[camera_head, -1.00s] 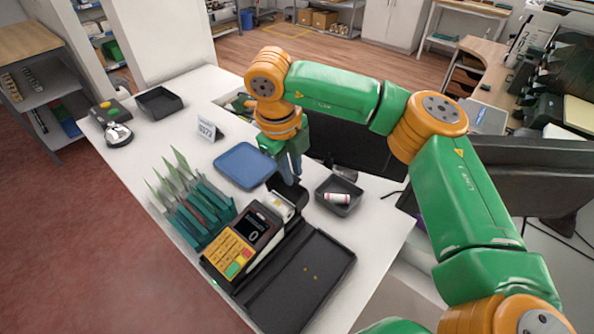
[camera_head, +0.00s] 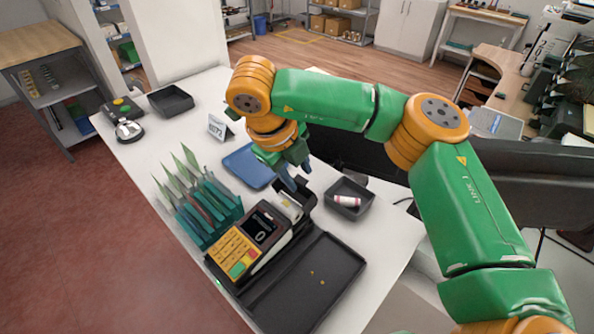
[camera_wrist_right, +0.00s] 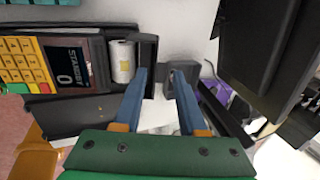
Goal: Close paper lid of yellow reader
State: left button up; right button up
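The yellow reader (camera_head: 235,252), a payment terminal with yellow keys, stands at the counter's front and also shows in the right wrist view (camera_wrist_right: 22,62). Its paper roll (camera_head: 289,207) is exposed in the bay, also in the wrist view (camera_wrist_right: 122,62). The dark paper lid (camera_head: 307,197) stands open behind the roll; in the wrist view it (camera_wrist_right: 148,58) is upright just right of the roll. My right gripper (camera_head: 295,182) is just above and behind the lid, open and empty; its two blue fingers (camera_wrist_right: 160,92) are apart. I cannot tell whether a finger touches the lid. My left gripper is out of view.
A black flat tray (camera_head: 318,278) lies right of the reader. A small dark bin (camera_head: 347,190) holding a white roll is right of the gripper. A teal file rack (camera_head: 207,215) is at left, a blue tray (camera_head: 240,166) behind. Dark monitors stand at right.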

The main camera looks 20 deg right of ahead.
jog(key=v, duration=0.7)
